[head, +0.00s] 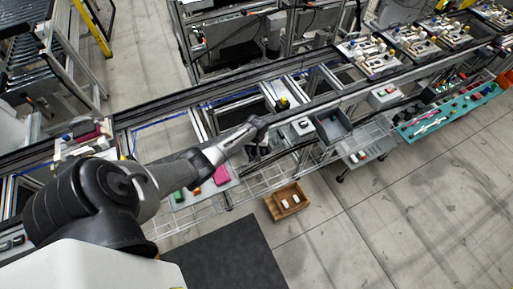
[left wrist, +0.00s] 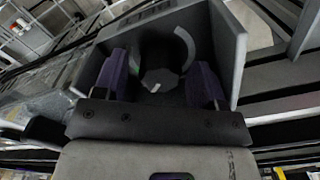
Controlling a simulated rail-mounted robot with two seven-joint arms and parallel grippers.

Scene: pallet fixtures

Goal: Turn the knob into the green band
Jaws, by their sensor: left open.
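In the left wrist view a dark round knob (left wrist: 160,77) sits inside a grey-walled housing (left wrist: 229,45). A small pale mark shows on the knob's near edge. A pale arc (left wrist: 186,47) curves on the panel at the knob's upper right. In the head view my left gripper (head: 257,148) is over the rail-side bench and hides the knob. My right gripper is not in view.
A dark grey bin (head: 334,126) and a small white box (head: 301,128) stand right of my left gripper. A wooden tray (head: 277,203) with white pieces is below on the floor side. A pink block (head: 221,176) lies left of it. Pallet fixtures (head: 370,57) line the rail at upper right.

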